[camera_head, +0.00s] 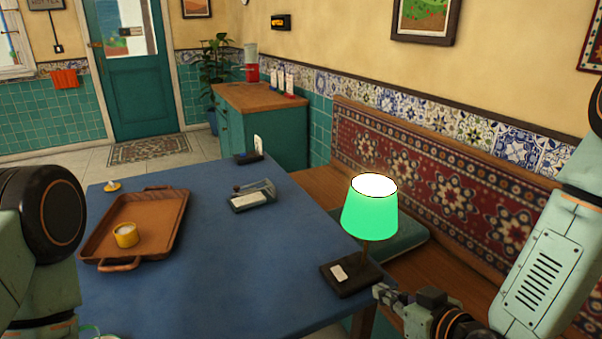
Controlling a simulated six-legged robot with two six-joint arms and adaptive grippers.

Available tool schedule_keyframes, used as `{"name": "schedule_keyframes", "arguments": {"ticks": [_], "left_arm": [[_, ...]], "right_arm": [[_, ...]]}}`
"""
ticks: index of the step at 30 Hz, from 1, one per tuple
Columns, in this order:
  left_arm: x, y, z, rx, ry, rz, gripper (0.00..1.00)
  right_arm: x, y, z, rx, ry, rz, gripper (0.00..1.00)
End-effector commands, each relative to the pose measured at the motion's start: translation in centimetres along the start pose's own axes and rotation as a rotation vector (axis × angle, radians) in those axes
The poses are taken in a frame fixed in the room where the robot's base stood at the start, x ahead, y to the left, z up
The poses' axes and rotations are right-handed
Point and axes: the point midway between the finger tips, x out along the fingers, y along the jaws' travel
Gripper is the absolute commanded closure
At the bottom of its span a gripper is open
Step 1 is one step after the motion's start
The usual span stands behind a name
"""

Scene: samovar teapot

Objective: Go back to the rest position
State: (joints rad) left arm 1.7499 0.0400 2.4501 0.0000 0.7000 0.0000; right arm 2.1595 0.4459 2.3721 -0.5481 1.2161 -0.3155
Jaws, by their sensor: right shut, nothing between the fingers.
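My right arm comes in from the right edge. Its gripper (382,293) is shut and empty, just right of the dark base of the lamp, near the blue table's right side. I cannot tell whether it touches the base. My left arm shows at the left edge, but its gripper is out of view. No samovar or teapot can be made out. The lamp (369,212) has a lit green shade and stands upright on the table (215,255).
A wooden tray (102,246) with a small yellow cup (126,235) lies on the table's left. A small dark-based box (252,197) stands mid-table. The table's centre front is clear.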

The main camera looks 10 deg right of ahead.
Motion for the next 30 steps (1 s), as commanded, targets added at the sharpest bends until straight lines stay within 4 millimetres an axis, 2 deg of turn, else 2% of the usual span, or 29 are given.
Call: {"name": "schedule_keyframes", "arguments": {"ticks": [2,5,9,12,15,18,21,30], "left_arm": [[0.0,0.0,0.0,0.0,0.0,0.0,0.37],[0.0,0.0,0.0,0.0,0.0,0.0,0.37],[0.0,0.0,0.0,0.0,0.0,0.0,0.37],[0.0,0.0,0.0,0.0,0.0,0.0,0.37],[0.0,0.0,0.0,0.0,0.0,0.0,0.37],[0.0,0.0,0.0,0.0,0.0,0.0,0.37],[0.0,0.0,0.0,0.0,0.0,0.0,0.37],[0.0,0.0,0.0,0.0,0.0,0.0,0.37]], "right_arm": [[-0.4,0.3,2.9,0.095,-0.128,0.034,1.0],[-2.0,-0.4,9.2,0.211,-0.366,0.089,1.0],[-6.2,-2.0,17.4,0.316,-0.671,0.175,1.0],[-9.9,-3.3,22.2,0.351,-0.86,0.232,1.0],[-13.3,-4.5,25.8,0.344,-1.004,0.266,1.0],[-15.6,-5.4,28.1,0.31,-1.088,0.264,1.0],[-16.6,-6.0,29.1,0.292,-1.121,0.251,1.0],[-16.8,-6.1,29.3,0.292,-1.129,0.249,1.0]]}}
